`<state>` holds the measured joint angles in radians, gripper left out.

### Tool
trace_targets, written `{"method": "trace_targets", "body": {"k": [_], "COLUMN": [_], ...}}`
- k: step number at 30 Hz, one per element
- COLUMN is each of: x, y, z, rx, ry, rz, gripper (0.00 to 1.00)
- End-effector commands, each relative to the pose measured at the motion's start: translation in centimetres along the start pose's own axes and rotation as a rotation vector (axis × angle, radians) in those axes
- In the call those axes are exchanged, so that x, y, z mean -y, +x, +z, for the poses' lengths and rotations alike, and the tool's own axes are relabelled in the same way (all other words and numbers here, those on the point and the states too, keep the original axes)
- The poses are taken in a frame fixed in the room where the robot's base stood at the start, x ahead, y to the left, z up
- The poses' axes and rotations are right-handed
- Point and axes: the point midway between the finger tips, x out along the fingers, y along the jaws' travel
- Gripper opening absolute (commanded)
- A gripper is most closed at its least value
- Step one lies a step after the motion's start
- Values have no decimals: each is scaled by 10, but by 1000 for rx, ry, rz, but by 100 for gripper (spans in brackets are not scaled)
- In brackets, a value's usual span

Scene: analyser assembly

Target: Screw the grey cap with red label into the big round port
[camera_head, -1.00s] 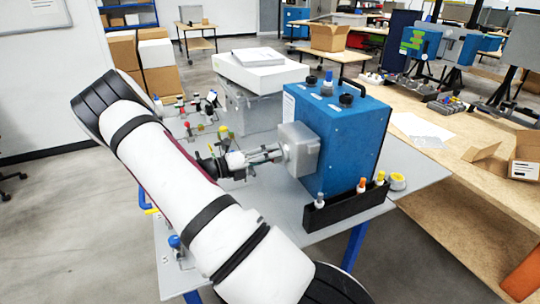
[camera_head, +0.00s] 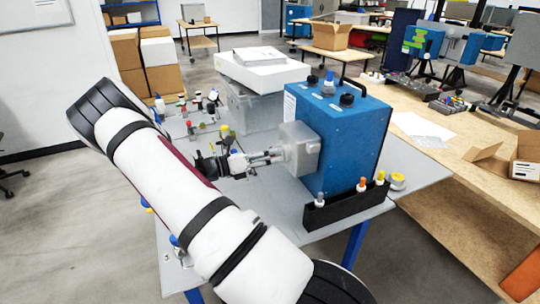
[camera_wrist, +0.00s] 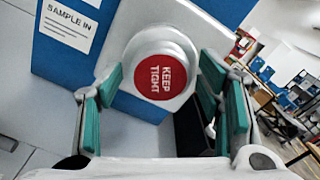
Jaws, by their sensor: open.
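The grey cap with its round red "KEEP TIGHT" label (camera_wrist: 162,77) faces me in the wrist view. It sits at the front of the grey housing (camera_head: 302,146) on the blue analyser (camera_head: 345,130). The big round port is hidden behind the cap, so I cannot tell how deep the cap is seated. My gripper (camera_head: 265,157) is open in front of the cap. Its green-padded fingers stand left and right of the cap in the wrist view, with visible gaps, and hold nothing.
A black rack (camera_head: 345,208) with several small coloured-cap bottles stands in front of the analyser. A yellow-and-white round item (camera_head: 397,181) is right of it. Small capped parts lie on the grey table left of my gripper. A white box (camera_head: 262,72) stands behind.

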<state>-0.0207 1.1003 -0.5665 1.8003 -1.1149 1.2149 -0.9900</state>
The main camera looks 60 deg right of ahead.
Motion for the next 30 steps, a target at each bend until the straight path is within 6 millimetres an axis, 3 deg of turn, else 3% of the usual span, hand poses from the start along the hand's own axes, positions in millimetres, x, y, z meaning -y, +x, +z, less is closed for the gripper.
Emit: {"method": "trace_targets", "body": {"k": [5, 30], "x": [0, 0], "y": [0, 0], "z": [0, -1], "rx": [-1, -2], "ry": [-129, -1231], "rz": [0, 0], "gripper": [61, 61]}}
